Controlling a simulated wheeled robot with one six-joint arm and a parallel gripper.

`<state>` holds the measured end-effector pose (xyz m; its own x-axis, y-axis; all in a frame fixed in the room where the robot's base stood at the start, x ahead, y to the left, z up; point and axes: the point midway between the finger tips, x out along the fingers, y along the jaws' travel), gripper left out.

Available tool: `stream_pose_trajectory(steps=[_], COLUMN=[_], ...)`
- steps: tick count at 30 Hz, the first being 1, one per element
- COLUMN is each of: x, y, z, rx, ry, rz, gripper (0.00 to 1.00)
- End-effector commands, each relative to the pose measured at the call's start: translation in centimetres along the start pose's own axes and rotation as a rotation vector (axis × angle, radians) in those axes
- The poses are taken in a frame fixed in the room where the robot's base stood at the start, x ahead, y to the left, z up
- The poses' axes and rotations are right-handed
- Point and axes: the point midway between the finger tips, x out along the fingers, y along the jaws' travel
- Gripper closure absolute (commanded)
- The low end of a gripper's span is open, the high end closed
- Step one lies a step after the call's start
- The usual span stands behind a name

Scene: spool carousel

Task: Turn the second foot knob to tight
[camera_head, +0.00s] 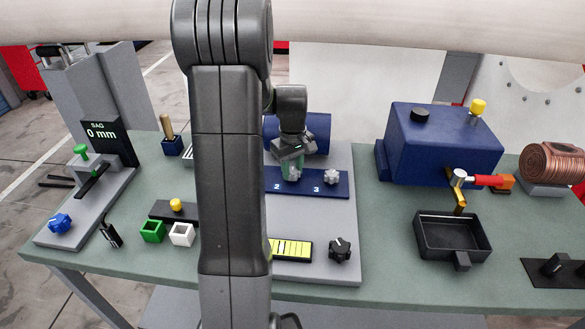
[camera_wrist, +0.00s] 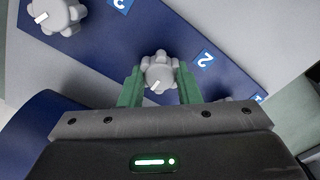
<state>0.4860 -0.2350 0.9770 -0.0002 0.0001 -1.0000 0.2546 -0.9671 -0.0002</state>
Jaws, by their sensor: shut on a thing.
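The second foot knob (camera_wrist: 158,72) is a grey lobed knob with a white pointer mark, beside the label "2" on the blue strip (camera_wrist: 105,55). My gripper (camera_wrist: 159,85) is shut on it, with one green finger on each side. In the head view my gripper (camera_head: 291,168) reaches down over the strip, and the knob (camera_head: 294,174) is partly hidden by it. The third foot knob (camera_wrist: 57,16) stands free beside the label "3"; it also shows in the head view (camera_head: 331,177).
A black knob (camera_head: 340,249) and a yellow gauge (camera_head: 291,250) lie toward the front of the grey plate (camera_head: 315,272). A blue cylinder (camera_head: 318,132) is behind the strip. A blue box (camera_head: 440,145) and a black tray (camera_head: 452,236) stand to the right.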

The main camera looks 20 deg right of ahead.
Motion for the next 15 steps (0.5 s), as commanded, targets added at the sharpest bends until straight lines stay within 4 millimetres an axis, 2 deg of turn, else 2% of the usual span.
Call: stream_pose_trajectory(steps=[8, 15], x=[-0.04, -0.05], y=[0.01, 0.04], z=[-0.02, -0.03], rx=[0.049, 0.200], ry=[0.001, 0.001], rz=[0.000, 0.001], gripper=[0.93, 0.93])
